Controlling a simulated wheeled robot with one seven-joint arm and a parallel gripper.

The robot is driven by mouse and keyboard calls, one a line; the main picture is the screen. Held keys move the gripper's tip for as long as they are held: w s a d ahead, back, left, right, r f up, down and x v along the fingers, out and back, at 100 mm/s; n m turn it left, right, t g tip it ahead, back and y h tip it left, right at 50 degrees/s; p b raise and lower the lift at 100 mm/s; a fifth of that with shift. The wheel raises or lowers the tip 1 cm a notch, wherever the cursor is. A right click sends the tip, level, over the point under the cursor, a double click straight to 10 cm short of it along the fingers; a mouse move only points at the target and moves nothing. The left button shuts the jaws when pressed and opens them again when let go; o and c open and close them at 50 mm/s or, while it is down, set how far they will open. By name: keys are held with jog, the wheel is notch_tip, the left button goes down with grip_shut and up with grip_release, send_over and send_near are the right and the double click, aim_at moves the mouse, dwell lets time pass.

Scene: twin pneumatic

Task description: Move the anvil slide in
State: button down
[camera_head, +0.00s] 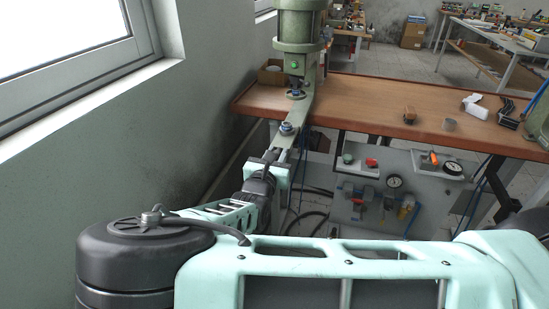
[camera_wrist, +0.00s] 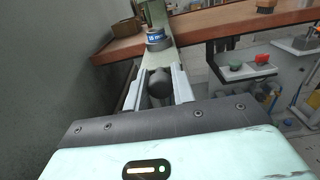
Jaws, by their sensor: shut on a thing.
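The anvil slide (camera_head: 304,112) is a long grey-green bar. It runs from under the green press (camera_head: 299,30) out past the table's front edge toward me. A round piece with a blue band (camera_head: 287,128) sits on its outer part; in the wrist view the piece (camera_wrist: 157,40) bears a label. A dark round knob (camera_wrist: 160,84) is at the slide's near end. My gripper (camera_wrist: 158,90) is shut on this knob, with one light finger on each side. In the head view my gripper (camera_head: 270,163) partly hides the slide's near end and the knob.
The press stands on a brown wooden table (camera_head: 375,98). A cardboard box (camera_head: 271,74) is left of the press. The wall and window (camera_head: 70,45) are close on the left.

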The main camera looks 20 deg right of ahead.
aim_at(288, 134)
jog(key=p+x, duration=0.1)
jog(key=x, duration=1)
jog(key=shift+r+p, duration=0.1)
jog(key=shift+p, duration=0.3)
jog(key=c, duration=1.2)
grip_release()
jog(key=shift+d, duration=0.1)
jog(key=shift+d, duration=0.1)
jog(key=b+v, duration=0.3)
jog(key=v, duration=1.5)
jog(key=shift+w, duration=0.25)
